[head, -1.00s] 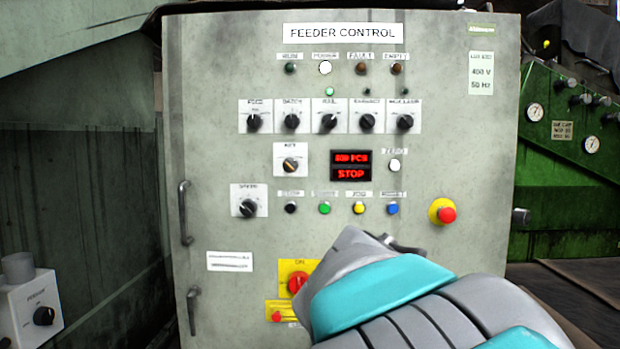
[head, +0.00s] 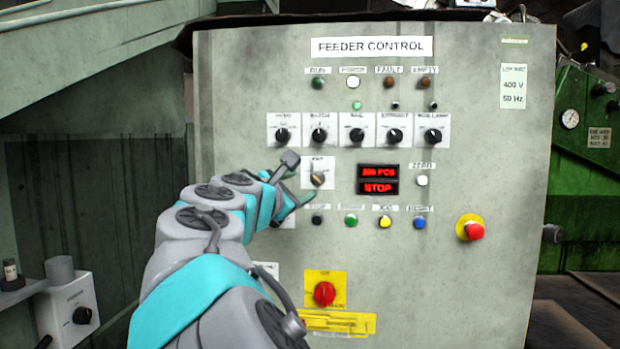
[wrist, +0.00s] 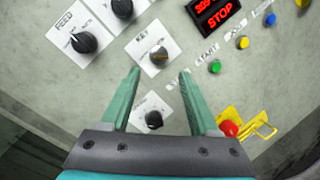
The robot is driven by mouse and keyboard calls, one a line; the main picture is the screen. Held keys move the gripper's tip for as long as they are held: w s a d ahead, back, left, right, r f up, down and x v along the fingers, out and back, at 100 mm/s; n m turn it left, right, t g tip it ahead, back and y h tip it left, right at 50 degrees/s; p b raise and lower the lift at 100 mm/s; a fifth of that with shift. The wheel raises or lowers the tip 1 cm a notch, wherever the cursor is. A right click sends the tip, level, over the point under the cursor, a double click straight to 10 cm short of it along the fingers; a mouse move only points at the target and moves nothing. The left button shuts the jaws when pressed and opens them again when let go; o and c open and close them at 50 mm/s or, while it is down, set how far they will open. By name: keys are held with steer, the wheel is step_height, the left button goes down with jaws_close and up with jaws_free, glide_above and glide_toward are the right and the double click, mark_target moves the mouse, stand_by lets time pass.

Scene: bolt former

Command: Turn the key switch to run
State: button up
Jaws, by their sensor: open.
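The key switch (head: 318,180) sits on a white plate labelled KEY, left of the red display on the grey feeder control panel (head: 490,140). In the wrist view the key switch (wrist: 159,55) has a brass-coloured knob and lies just beyond the fingertips, roughly between their lines. My gripper (head: 298,183) is just left of the key plate in the head view. In the wrist view my gripper (wrist: 160,72) is open and empty, with its two green fingers apart. I see no contact with the knob. The speed knob (wrist: 153,119) shows between the fingers, nearer the palm.
Selector knobs, including the feed knob (wrist: 84,42), line the row above the key. The display (head: 378,179) reads STOP. Push buttons run below it. A red emergency stop (head: 474,230) is at right and a red main switch (head: 324,293) below.

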mark_target(315, 180)
steer(key=x, duration=0.7)
steer(key=shift+f, duration=0.2)
steer(key=shift+w+d+r, duration=0.1)
steer(key=shift+w+d, duration=0.05)
steer(key=shift+w, duration=0.2)
steer(key=shift+c, duration=0.4)
jaws_close()
